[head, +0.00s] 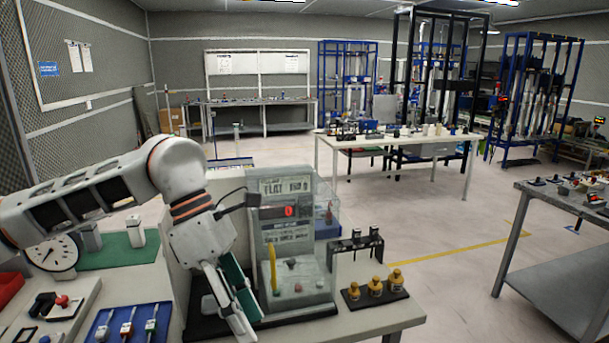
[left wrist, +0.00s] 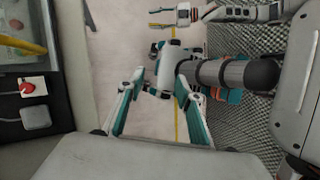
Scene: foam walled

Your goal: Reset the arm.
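My left arm reaches in from the left in the head view and bends down at the wrist. My left gripper (head: 253,325) points down over the front of the bench, beside the clear-fronted machine (head: 285,190). In the left wrist view its two teal-padded fingers (left wrist: 160,90) stand apart with nothing seen between them. My right gripper (left wrist: 160,19) shows small at the top of the left wrist view, over the floor, with its fingers apart and empty. It is outside the head view.
The bench holds a dial gauge (head: 53,252), a blue tray (head: 126,325) of small tools, a green mat (head: 110,250) and a black stand of brass-coloured parts (head: 375,292). A metal table (head: 555,265) stands at right. Open floor (head: 430,255) lies between.

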